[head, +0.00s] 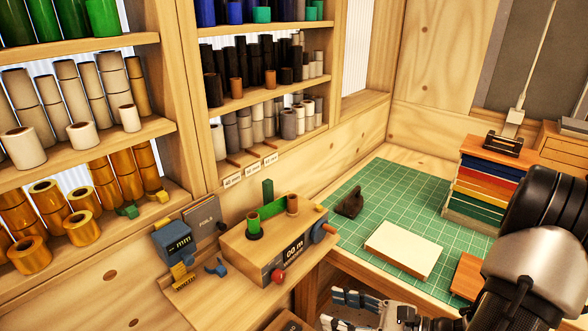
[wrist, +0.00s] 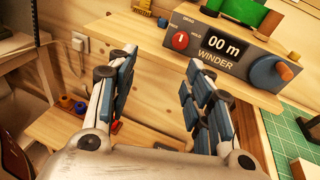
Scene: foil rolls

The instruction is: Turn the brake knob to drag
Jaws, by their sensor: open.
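The winder (head: 275,250) is a wooden box with a dark front panel reading "00 m WINDER". Its red brake knob (wrist: 180,40) has a white mark and sits at the panel's left in the wrist view, with small labels around it, one seeming to read "DRAG". Which label the mark points to is too small to tell. The knob also shows at the lower front of the winder in the head view (head: 277,277). My gripper (wrist: 162,58) is open and empty, its blue-padded fingers apart. It is in front of and below the panel, not touching the knob.
A blue crank (wrist: 268,72) with an orange handle is at the panel's right. A green cutting mat (head: 350,225) holds a pale block (head: 403,250) and a dark tool (head: 350,203). A blue counter (head: 172,242) stands left of the winder. Shelves of rolls line the wall behind.

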